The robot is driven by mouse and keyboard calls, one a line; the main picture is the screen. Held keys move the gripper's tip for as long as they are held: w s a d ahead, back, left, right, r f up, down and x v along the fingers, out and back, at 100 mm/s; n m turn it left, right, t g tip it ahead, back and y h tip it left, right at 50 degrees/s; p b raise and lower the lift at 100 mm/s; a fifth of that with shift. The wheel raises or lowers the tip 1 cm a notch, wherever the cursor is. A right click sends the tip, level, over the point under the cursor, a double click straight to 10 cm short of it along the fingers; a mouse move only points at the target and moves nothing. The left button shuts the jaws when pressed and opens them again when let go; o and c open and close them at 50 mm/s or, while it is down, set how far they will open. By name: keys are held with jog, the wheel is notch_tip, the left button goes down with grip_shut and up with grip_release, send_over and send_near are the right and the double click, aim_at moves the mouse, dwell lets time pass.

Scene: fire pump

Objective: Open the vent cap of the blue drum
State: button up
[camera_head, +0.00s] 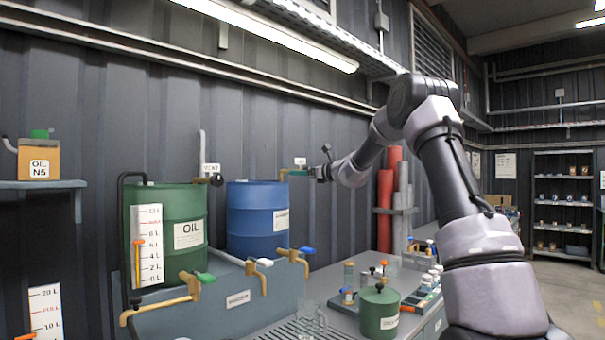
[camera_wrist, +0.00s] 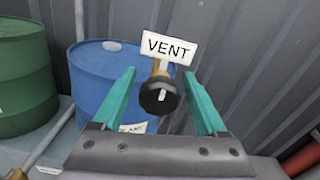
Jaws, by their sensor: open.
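The blue drum (camera_head: 257,222) stands on a grey bench against the wall, right of the green drum. It also shows in the wrist view (camera_wrist: 100,78). Its vent cap, a round black knob (camera_wrist: 158,97) with a pale mark on its face, sits on a brass-coloured pipe under a white VENT sign (camera_wrist: 169,48). My gripper (camera_wrist: 158,74) is open, with one teal finger at each side of the knob and a visible gap on both sides. In the head view my gripper (camera_head: 292,172) is right of the drum's top edge, where the knob is hard to make out.
The green OIL drum (camera_head: 170,222) has its own black vent knob (camera_head: 216,180). Taps with coloured handles (camera_head: 260,263) stick out in front of the bench. A small green canister (camera_head: 379,310) and small bottles stand lower right. Red rolls (camera_head: 385,192) stand behind my arm.

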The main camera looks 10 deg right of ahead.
grip_shut()
jog(key=n, duration=0.5)
jog(key=shift+n, duration=0.3)
jog(key=n, duration=1.2)
jog(key=shift+n, duration=0.3)
jog(key=n, duration=0.5)
jog(key=shift+n, duration=0.3)
